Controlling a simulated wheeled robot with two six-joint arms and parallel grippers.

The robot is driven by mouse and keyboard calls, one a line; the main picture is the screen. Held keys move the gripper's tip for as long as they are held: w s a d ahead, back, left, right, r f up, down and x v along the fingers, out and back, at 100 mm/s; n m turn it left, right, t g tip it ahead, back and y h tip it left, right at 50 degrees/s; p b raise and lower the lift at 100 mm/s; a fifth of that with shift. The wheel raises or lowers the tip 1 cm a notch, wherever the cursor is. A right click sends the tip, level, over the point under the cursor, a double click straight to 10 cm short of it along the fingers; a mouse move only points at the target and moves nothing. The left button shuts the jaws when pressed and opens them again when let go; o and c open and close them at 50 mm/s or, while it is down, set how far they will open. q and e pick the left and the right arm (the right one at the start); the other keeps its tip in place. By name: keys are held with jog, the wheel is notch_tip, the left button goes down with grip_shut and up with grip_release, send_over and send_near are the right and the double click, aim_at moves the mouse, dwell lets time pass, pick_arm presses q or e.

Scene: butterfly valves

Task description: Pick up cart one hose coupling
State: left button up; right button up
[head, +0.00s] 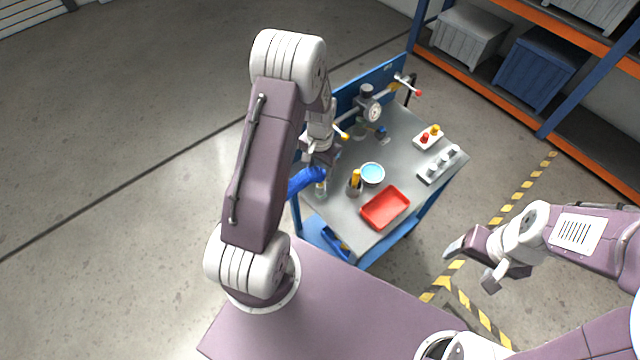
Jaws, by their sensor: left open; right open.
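The cart (410,166) has a grey top and blue frame. At its left edge a thick blue hose (305,181) shows. A small pale piece (321,191) sits by the hose end and may be the hose coupling; it is too small to be sure. My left gripper (321,161) is open just above the blue hose at the cart's left edge, partly hidden by my own arm. I cannot tell whether it touches the hose. My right gripper (469,268) is open and empty, off the cart to the lower right, above the floor.
The cart holds a red tray (385,208), a light blue bowl (372,174), a cup with yellow-handled tools (355,186), a knob block (428,137), a grey rack (438,165) and a valve with a gauge (373,112). An orange-blue shelf (480,84) stands behind.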

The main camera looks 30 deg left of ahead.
aim_at(321, 185)
pick_arm(q)
jog(key=f, duration=0.2)
jog(key=f+p, duration=0.1)
jog(key=shift+s+d+f, duration=0.1)
jog(key=shift+d+f, duration=0.05)
jog(key=shift+d, duration=0.15)
jog(key=shift+a+f, duration=0.1)
jog(key=shift+f, duration=0.25)
notch_tip(321, 185, down, 4)
jog(key=shift+r+p, duration=0.1)
jog(key=shift+p, duration=1)
jog(key=shift+f, duration=0.5)
grip_shut()
